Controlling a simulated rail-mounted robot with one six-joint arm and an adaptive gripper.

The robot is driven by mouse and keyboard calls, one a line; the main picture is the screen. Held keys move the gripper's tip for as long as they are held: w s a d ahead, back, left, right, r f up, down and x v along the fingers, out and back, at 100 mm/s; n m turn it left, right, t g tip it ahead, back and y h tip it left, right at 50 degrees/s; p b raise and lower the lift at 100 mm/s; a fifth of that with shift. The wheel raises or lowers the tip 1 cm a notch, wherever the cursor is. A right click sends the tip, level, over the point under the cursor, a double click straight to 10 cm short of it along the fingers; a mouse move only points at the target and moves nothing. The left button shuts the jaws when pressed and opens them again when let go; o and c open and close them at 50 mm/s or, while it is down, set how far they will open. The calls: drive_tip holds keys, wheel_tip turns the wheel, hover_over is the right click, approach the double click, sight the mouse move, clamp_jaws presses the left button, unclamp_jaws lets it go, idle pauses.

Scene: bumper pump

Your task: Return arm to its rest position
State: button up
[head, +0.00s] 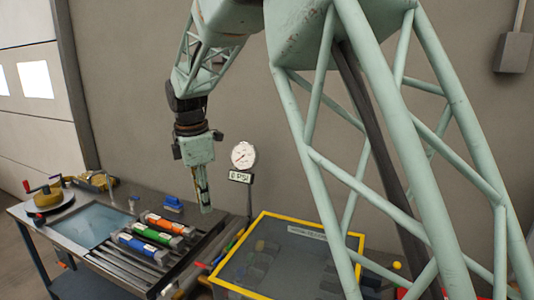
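My arm is the pale green lattice structure that fills the upper and right part of the head view. It reaches up and over to the left, then bends down. My gripper (205,197) hangs pointing down above the back right part of the workbench, left of the round gauge. Its fingers look close together, but they are small and seen from the side, so I cannot tell whether they are open or shut. I see nothing clearly held in it.
A workbench (75,278) carries orange, green and blue cartridges (150,238), a blue item (173,204) and a yellow device with a red handle (47,196). A white dial gauge (243,155) stands behind. A yellow-framed dark panel (262,218) lies to the right.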

drive_tip(key=s+d+r+m+t+b, duration=0.1)
drive_tip(key=s+d+r+m, duration=0.1)
drive_tip(key=d+r+m, duration=0.5)
drive_tip(key=s+d+r+m+t, duration=0.1)
drive_tip(key=s+d+r+t, duration=0.2)
drive_tip(key=d, duration=0.7)
drive_tip(key=s+d+r+m+b, duration=0.15)
drive_tip(key=d+r+m, duration=0.25)
drive_tip(key=d+r, duration=0.4)
drive_tip(key=s+d+f+m+b, duration=0.1)
drive_tip(key=s+d+f+m, duration=0.3)
drive_tip(key=s, duration=0.6)
drive_tip(key=s+d+m+b, duration=0.1)
drive_tip(key=s+d, duration=0.5)
drive_tip(key=s, duration=0.3)
drive_tip(key=s+d+f+m+b, duration=0.1)
drive_tip(key=s+f+m, duration=0.1)
drive_tip(key=s, duration=0.5)
drive_tip(key=s+d+f+m+g+b, duration=0.1)
drive_tip(key=s+d+f+m, duration=0.1)
drive_tip(key=s+f, duration=0.3)
drive_tip(key=s+d+f+m, duration=0.2)
drive_tip(key=s+f, duration=0.1)
drive_tip(key=s, duration=0.7)
drive_tip(key=shift+s+d+f+g+b, duration=0.2)
drive_tip(key=shift+s+f+g+b, duration=0.1)
drive_tip(key=shift+f+b, duration=0.1)
